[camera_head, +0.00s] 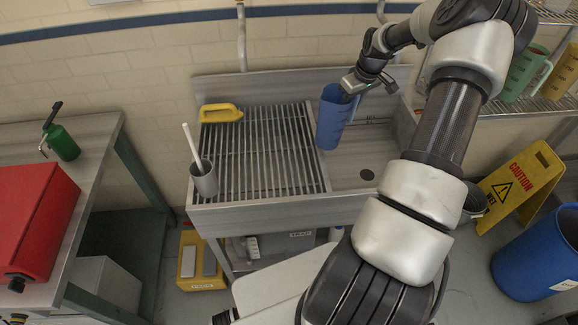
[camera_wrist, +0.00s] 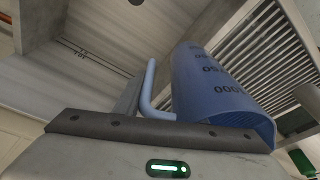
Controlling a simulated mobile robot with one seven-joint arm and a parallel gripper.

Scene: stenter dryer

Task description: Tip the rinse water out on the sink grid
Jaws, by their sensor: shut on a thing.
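A blue measuring jug (camera_head: 331,122) with printed volume marks hangs near the right edge of the sink grid (camera_head: 262,150). It looks close to upright, and its contents cannot be seen. My gripper (camera_head: 358,84) is shut on the jug's handle, to the right of its body. In the wrist view the jug body (camera_wrist: 212,85) and its handle (camera_wrist: 150,92) show just beyond the gripper. The slatted grid (camera_wrist: 262,45) shows behind the jug there. How high the jug is above the sink is hard to tell.
A yellow-handled tool (camera_head: 220,113) lies on the grid's back left. A grey cup (camera_head: 204,180) with a white stick stands at its front left. The sink's bare basin with a drain (camera_head: 367,174) is at right. A red box (camera_head: 35,215) sits on the left bench.

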